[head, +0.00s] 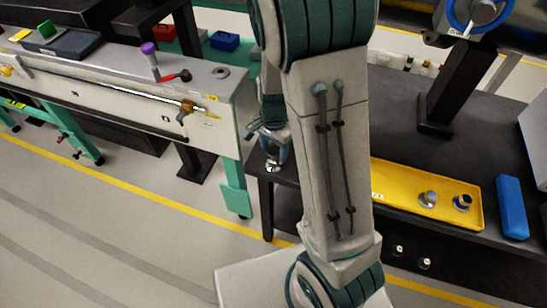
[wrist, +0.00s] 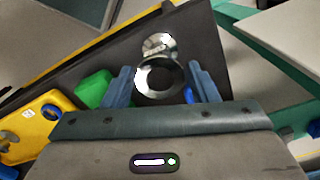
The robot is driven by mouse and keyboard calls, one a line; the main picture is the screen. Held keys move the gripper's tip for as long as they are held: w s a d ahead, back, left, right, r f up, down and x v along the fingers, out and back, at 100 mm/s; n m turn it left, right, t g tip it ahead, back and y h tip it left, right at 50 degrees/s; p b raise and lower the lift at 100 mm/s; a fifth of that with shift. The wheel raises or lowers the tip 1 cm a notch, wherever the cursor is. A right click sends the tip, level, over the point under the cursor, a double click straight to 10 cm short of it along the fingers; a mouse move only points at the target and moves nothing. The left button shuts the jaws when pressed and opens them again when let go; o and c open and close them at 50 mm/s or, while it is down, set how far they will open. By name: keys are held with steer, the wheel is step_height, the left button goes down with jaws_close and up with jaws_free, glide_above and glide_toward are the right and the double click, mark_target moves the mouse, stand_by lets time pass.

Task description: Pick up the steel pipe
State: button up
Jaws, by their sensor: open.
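The steel pipe (wrist: 160,58) is a shiny metal piece with a round dark opening, seen nearly end-on in the wrist view. It stands on the dark bench top, and its opening lies between the two blue fingers of my gripper (wrist: 160,72). The fingers are open, one on each side, with a gap visible at least on the right. In the head view my gripper (head: 268,138) is partly hidden behind my arm, above the bench's left corner. A small shiny part of the pipe (head: 272,166) shows just below it.
A yellow tray (head: 385,193) with metal and blue-ringed parts lies on the dark bench, right of my arm. A blue block (head: 511,207) is beside it. A green block (wrist: 94,89) sits close left of my fingers. A white-topped beamline bench (head: 120,60) stands left.

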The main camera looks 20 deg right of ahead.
step_height(320, 180, down, 2)
steer(key=shift+c, duration=0.3)
steer(key=c, duration=0.7)
steer(key=shift+r, duration=0.1)
steer(key=shift+r, duration=0.5)
steer(key=r, duration=0.2)
steer(key=d+r, duration=0.1)
steer(key=shift+s+r, duration=0.1)
steer(key=shift+r, duration=0.25)
steer(key=s+d+r, duration=0.3)
steer(key=d+r, duration=0.3)
steer(key=d, duration=0.4)
steer(key=shift+s, duration=0.15)
